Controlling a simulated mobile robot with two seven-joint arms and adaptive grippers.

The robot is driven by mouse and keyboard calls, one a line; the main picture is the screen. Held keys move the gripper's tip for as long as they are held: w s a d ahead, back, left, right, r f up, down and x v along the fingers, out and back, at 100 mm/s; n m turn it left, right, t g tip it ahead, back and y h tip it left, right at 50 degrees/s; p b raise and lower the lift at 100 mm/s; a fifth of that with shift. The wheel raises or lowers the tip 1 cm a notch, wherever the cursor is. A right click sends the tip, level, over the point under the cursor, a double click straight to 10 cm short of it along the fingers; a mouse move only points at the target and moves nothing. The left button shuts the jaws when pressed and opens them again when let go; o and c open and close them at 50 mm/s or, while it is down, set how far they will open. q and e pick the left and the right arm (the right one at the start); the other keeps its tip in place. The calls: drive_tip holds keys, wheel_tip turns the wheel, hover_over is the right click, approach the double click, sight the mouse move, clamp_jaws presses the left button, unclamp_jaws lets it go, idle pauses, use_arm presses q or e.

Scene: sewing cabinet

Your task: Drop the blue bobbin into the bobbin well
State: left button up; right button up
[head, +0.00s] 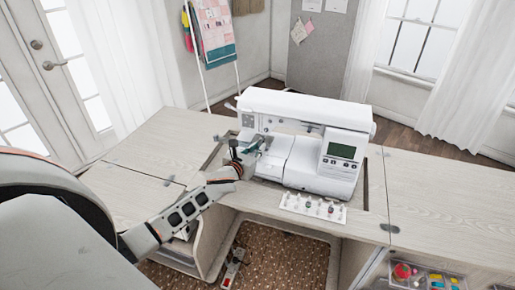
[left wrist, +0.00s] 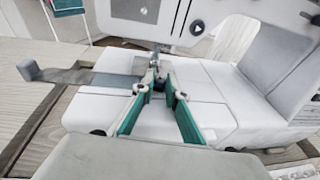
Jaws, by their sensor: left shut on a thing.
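The white sewing machine (head: 300,135) stands in the cabinet top. My left gripper (head: 252,147) reaches in at its needle end. In the left wrist view, the teal fingers of my left gripper (left wrist: 158,85) converge over the machine's bed (left wrist: 195,75), below the head with the needle. They are shut on a small dark thing (left wrist: 159,85) at the tips, taken to be the blue bobbin; its colour is hard to tell. The bobbin well cannot be made out, and the fingers cover part of the bed. My right gripper is not in view.
A white card with several small bobbins or spools (head: 313,207) lies in front of the machine. The wooden cabinet top (head: 440,205) is clear to the right. A bin of coloured items (head: 425,277) sits at lower right.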

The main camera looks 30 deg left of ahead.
use_arm(q)
drive_tip(key=o, duration=0.8)
drive_tip(key=shift+c, duration=0.2)
drive_tip(key=v, duration=1.2)
